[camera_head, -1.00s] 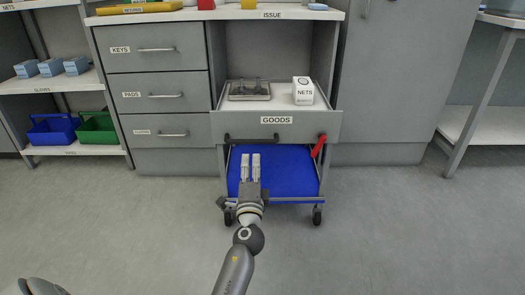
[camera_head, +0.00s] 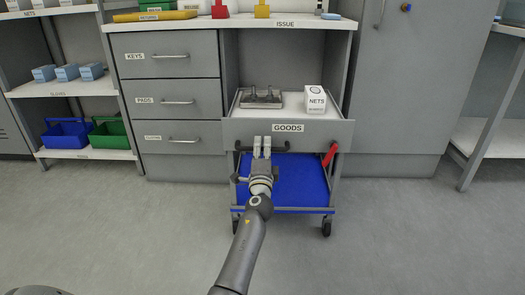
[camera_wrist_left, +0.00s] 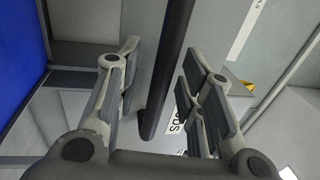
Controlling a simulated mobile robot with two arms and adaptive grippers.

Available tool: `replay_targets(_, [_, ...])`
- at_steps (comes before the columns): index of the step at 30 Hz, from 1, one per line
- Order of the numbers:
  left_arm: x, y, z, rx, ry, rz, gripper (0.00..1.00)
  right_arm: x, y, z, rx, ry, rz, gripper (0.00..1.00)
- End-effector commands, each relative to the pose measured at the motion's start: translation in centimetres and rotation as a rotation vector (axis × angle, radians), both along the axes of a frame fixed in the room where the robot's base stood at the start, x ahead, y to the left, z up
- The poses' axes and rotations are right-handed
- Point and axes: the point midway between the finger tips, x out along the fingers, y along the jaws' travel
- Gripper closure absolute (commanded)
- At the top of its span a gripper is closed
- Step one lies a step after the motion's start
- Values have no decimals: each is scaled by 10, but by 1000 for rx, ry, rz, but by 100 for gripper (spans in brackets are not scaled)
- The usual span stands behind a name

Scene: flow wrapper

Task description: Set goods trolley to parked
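The goods trolley (camera_head: 240,132) stands partly out of the bay under the ISSUE counter in the head view. It has a grey front panel labelled GOODS, a white top tray, a blue lower shelf (camera_head: 300,185) and small wheels. A black bar handle (camera_head: 280,150) runs across its front, and a red lever (camera_head: 330,154) sits at the right of it. My left gripper (camera_head: 262,142) is at the handle's middle. In the left wrist view the black handle (camera_wrist_left: 168,65) passes between the open fingers, with visible gaps. My right gripper is not in view.
The tray carries a metal fixture (camera_head: 262,98) and a white NETS box (camera_head: 315,100). A drawer cabinet (camera_head: 170,66) borders the bay on the left, a tall grey cabinet (camera_head: 405,85) on the right. The floor in front is clear.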

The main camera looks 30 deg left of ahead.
Motion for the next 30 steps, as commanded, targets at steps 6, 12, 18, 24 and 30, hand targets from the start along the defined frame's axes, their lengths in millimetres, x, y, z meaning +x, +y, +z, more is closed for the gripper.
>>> replay_targets(6, [0, 0, 0, 0, 0, 0, 65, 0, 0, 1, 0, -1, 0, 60])
replay_targets(12, [0, 0, 0, 1, 1, 0, 88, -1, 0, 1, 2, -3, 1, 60])
replay_targets(18, [0, 0, 0, 0, 1, 0, 100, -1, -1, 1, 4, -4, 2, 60])
replay_targets(24, [0, 0, 0, 0, 1, 0, 100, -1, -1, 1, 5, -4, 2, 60])
replay_targets(30, [4, 3, -1, 1, 0, 1, 100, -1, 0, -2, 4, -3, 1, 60])
